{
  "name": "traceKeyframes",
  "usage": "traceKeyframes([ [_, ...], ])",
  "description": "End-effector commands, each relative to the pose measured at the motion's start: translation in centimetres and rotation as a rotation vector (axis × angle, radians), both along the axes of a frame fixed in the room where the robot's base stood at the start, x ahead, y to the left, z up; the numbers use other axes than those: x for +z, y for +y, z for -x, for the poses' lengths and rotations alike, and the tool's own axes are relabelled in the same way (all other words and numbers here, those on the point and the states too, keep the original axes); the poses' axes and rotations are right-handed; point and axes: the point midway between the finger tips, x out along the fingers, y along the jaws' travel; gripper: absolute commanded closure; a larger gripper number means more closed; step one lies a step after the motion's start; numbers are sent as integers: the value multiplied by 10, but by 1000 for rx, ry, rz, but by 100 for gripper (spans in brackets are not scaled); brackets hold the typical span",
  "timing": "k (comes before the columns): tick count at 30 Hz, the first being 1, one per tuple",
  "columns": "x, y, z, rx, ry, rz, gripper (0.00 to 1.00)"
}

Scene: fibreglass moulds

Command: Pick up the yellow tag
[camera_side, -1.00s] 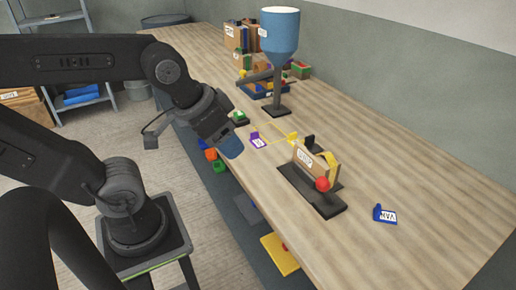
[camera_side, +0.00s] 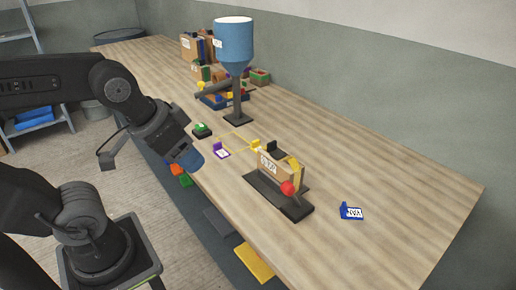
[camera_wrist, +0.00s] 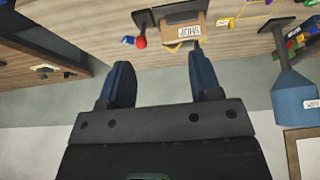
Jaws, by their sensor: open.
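A small yellow tag (camera_side: 256,145) stands on the wooden table in the side view, at the far right corner of a thin yellow outline, behind a brown box with a white label (camera_side: 268,164). Its lower part is partly hidden. A purple tag (camera_side: 220,150) lies at the outline's near left side, and a blue tag (camera_side: 351,212) lies to the right. My gripper (camera_side: 188,158) hangs near the table's front edge, left of the purple tag and apart from the tags. In the wrist view my gripper (camera_wrist: 162,72) is open with nothing between its blue fingers.
The brown box is in a dark stand with a red ball (camera_side: 288,188). A blue hopper (camera_side: 234,45) rises behind the outline. A green piece on a black base (camera_side: 202,130) is near the gripper.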

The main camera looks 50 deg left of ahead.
Motion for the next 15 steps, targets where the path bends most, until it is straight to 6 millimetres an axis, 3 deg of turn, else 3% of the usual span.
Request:
traceKeyframes([
  [10, 1, 0, -2, 6, 2, 2, 36],
  [15, 16, 7, -28, 102, 38, 36, 36],
])
